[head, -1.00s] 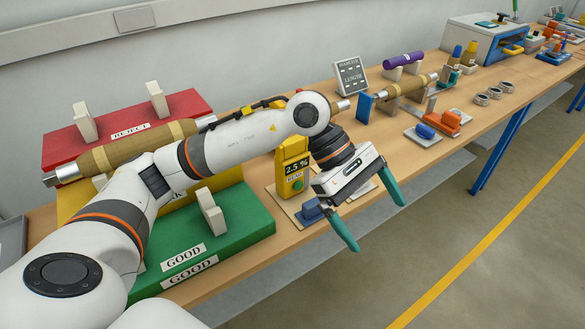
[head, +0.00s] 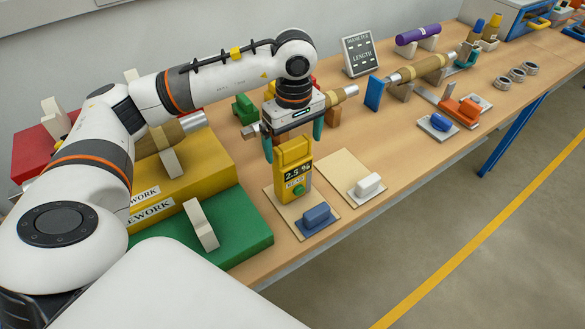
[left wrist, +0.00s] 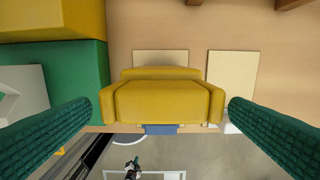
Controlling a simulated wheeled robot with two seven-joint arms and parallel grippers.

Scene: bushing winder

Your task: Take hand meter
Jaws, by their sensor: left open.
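The hand meter (head: 294,172) is a yellow upright device with a "2.5 %" display and a green button. It stands on a beige board on the table. My left gripper (head: 293,146) is open, pointing down, at the meter's upper part, with one green finger on each side in the head view. In the left wrist view the yellow meter top (left wrist: 165,100) lies between the two spread green fingers (left wrist: 160,115), with a gap on either side. My right gripper is not in view.
A blue block (head: 316,217) sits in front of the meter. A second board with a white block (head: 368,185) is to its right. The yellow rework stand (head: 195,168) and green stand (head: 240,232) are to the left. Wrapped bushings (head: 425,67) lie further back.

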